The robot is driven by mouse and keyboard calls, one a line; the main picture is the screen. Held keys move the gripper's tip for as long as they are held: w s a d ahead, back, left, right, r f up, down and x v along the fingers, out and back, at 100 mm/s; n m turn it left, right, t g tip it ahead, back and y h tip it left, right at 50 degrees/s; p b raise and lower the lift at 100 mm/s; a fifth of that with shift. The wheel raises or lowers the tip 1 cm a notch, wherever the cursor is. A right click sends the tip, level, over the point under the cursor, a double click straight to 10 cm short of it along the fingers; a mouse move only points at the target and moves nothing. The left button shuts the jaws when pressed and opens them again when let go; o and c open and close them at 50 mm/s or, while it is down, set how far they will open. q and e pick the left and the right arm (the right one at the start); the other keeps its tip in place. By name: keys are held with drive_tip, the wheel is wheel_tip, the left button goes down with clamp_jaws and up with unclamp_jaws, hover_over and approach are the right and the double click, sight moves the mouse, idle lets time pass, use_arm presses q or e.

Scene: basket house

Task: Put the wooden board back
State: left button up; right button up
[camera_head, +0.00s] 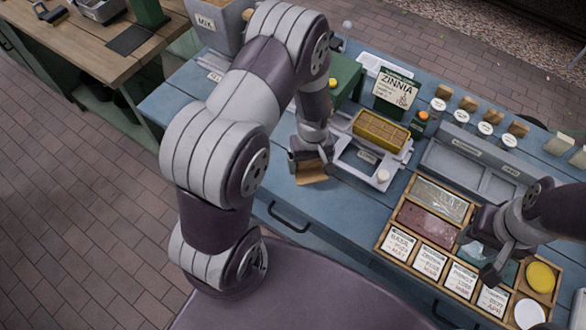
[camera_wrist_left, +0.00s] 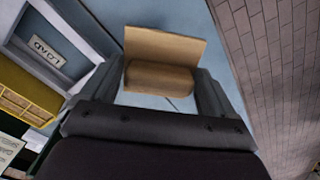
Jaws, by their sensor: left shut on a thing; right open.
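The wooden board (camera_head: 313,174) is a small tan piece held low over the blue table (camera_head: 287,208), left of the pale grey station. In the left wrist view the board shows as a flat plate (camera_wrist_left: 168,44) with a thicker block (camera_wrist_left: 157,77) along its near side. My left gripper (camera_head: 312,160) is shut on this block, a finger on each side. I cannot tell whether the board touches the table. My right gripper (camera_head: 487,250) is open, over the wooden tray of seed packets.
The grey station (camera_head: 378,181) carries a yellow gridded tray (camera_head: 381,129); its label reads LOAD in the left wrist view (camera_wrist_left: 44,44). The packet tray (camera_head: 379,242) fills the front right. A ZINNIA sign (camera_head: 395,89), discs and wooden blocks (camera_head: 468,103) stand behind. Bare table lies left of my left gripper.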

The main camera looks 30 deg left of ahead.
use_arm(q)
drive_tip(key=a, duration=0.1)
drive_tip(key=a+f, duration=0.1)
drive_tip(key=a, duration=0.1)
drive_tip(key=shift+s+a+f, duration=0.2)
drive_tip(key=shift+f, duration=0.2)
wheel_tip(320, 180, down, 4)
drive_tip(key=shift+a+r+p, duration=0.1)
drive_tip(key=shift+r+p, duration=0.05)
drive_tip(key=shift+p, duration=0.35)
drive_tip(key=shift+f, duration=0.4)
